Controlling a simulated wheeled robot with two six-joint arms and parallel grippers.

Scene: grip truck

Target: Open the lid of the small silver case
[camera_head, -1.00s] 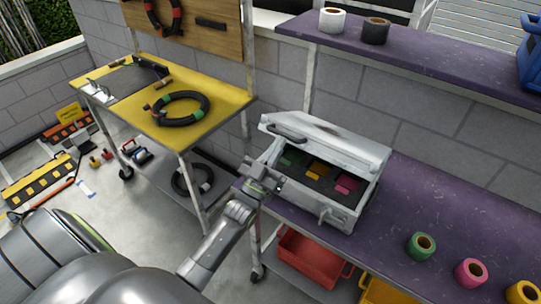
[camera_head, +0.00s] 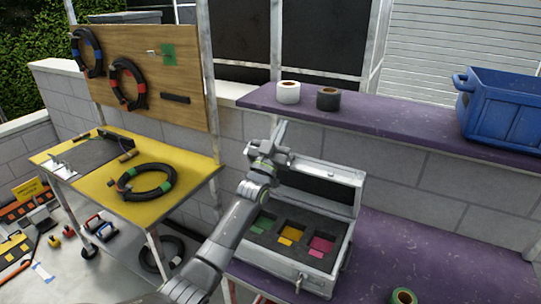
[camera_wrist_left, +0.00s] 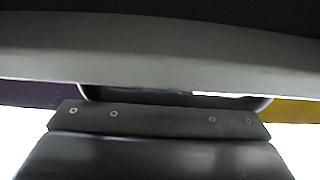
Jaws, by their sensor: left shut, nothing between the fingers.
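The small silver case (camera_head: 295,245) stands on the purple bench. Its lid (camera_head: 318,183) is raised steeply at the back, showing a dark lining. The dark foam inside holds green, yellow and pink pieces. My left gripper (camera_head: 281,133) is shut and empty at the left part of the lid, around its top edge, and hides that part. I cannot tell whether it touches the lid. In the left wrist view, a pale grey band (camera_wrist_left: 160,50), probably the lid, fills the space close ahead. My right gripper is not in view.
A green tape roll (camera_head: 403,297) sits on the bench at front right. A purple shelf (camera_head: 400,122) above the case holds white and black rolls (camera_head: 327,98) and a blue crate (camera_head: 500,110). A yellow cart (camera_head: 185,165) stands left. The bench right of the case is clear.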

